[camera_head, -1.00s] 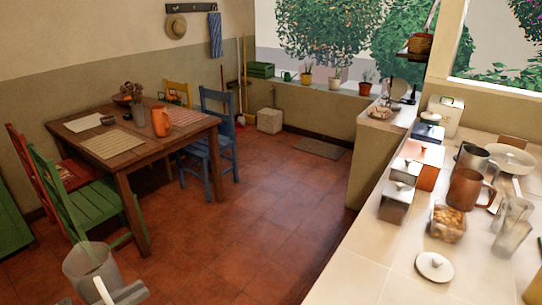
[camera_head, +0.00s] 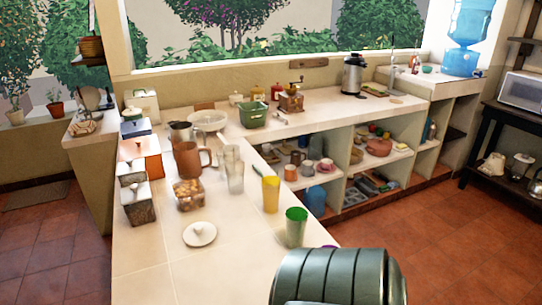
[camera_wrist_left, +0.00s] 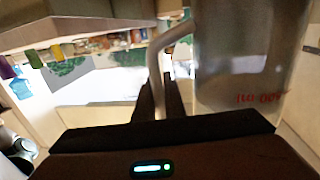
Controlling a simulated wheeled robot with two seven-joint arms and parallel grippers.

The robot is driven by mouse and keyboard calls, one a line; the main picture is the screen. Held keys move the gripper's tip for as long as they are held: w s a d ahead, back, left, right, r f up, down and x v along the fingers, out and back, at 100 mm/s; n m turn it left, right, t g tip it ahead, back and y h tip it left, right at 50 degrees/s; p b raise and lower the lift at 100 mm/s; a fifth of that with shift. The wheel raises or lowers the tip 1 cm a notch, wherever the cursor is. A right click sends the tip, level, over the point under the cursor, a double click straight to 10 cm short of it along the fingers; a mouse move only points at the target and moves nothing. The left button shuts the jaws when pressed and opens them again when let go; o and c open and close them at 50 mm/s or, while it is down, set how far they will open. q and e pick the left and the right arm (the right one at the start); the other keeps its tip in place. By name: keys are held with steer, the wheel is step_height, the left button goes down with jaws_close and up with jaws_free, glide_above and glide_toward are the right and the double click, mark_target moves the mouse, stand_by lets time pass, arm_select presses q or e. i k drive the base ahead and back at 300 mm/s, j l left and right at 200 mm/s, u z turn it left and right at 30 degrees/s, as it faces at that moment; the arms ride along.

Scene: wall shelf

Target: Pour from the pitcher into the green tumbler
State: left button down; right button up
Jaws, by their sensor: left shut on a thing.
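The green tumbler (camera_head: 296,228) stands upright near the right edge of the white counter, in front of a yellow tumbler (camera_head: 271,195). In the left wrist view, a clear greyish pitcher (camera_wrist_left: 245,60) with red marks fills the right side. My left gripper (camera_wrist_left: 160,98) is shut on the pitcher's handle (camera_wrist_left: 156,62). The left gripper and the pitcher are outside the head view now, so their distance from the tumbler cannot be told. The pitcher's contents are not clear. My right gripper is in neither view.
Clear glasses (camera_head: 235,172), a brown mug-like pitcher (camera_head: 190,160), a food box (camera_head: 188,194) and a white lid (camera_head: 200,234) stand on the counter (camera_head: 160,260). A purple thing (camera_head: 330,247) is partly hidden. The counter's near part is clear.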

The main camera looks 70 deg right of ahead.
mark_target(296, 218)
steer(key=z, duration=1.5)
